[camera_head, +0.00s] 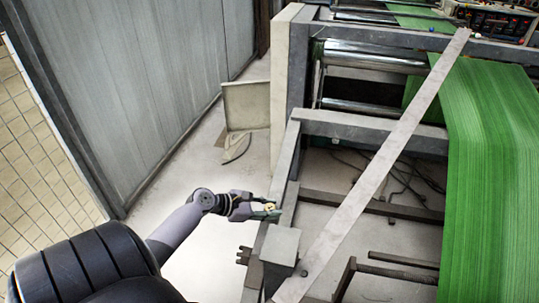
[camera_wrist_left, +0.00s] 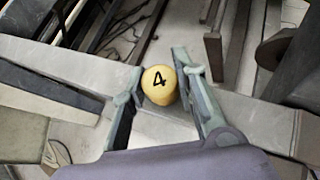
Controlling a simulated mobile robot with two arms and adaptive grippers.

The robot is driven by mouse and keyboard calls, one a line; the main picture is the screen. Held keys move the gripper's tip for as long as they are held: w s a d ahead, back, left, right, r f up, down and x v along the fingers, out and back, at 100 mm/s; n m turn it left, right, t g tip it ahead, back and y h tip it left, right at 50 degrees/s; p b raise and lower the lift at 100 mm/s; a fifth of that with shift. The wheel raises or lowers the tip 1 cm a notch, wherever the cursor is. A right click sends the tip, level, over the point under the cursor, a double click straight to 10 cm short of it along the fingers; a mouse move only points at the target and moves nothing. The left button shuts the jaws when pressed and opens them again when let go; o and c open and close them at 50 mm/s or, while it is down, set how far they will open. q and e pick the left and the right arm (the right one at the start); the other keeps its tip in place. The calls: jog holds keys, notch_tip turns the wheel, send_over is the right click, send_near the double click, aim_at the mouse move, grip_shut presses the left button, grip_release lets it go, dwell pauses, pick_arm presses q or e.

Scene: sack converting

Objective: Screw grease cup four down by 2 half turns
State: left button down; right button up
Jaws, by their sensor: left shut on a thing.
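Grease cup four (camera_wrist_left: 159,85) is a small yellow knob with a black "4" on its face. It sits on the grey metal rail (camera_wrist_left: 60,75) of the machine frame. My left gripper (camera_wrist_left: 160,84) has one finger on each side of the cup and is shut on it. In the head view the left gripper (camera_head: 268,207) reaches in from the left to the rail, with the yellow cup (camera_head: 270,207) between its fingertips. The cup's underside and thread are hidden. My right gripper is in neither view.
A grey box (camera_head: 280,246) stands on the rail just in front of the gripper. A long pale bar (camera_head: 385,155) slants across the frame. Green sack web (camera_head: 495,180) runs down at the right. A grey panel wall (camera_head: 150,80) stands at the left, with open floor between.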

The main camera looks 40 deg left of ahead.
pick_arm(q)
jog(key=m+g+h, duration=0.1)
jog(key=m, duration=0.1)
jog(key=m+g+h, duration=0.2)
jog(key=shift+w+a+m, duration=0.1)
jog(key=shift+m, duration=0.3)
jog(key=m+g+b, duration=0.1)
jog(key=m+g, duration=0.1)
jog(key=shift+m+g+h, duration=0.4)
jog(key=m+g+b, duration=0.1)
jog(key=m+g, duration=0.2)
jog(key=m, duration=0.1)
jog(key=shift+g+b, duration=0.4)
jog(key=shift+f+m+g+b, duration=0.1)
jog(key=shift+m+g+b, duration=0.35)
jog(key=shift+m+g, duration=0.65)
jog(key=c, duration=1.2)
grip_release()
jog(key=shift+c, duration=0.2)
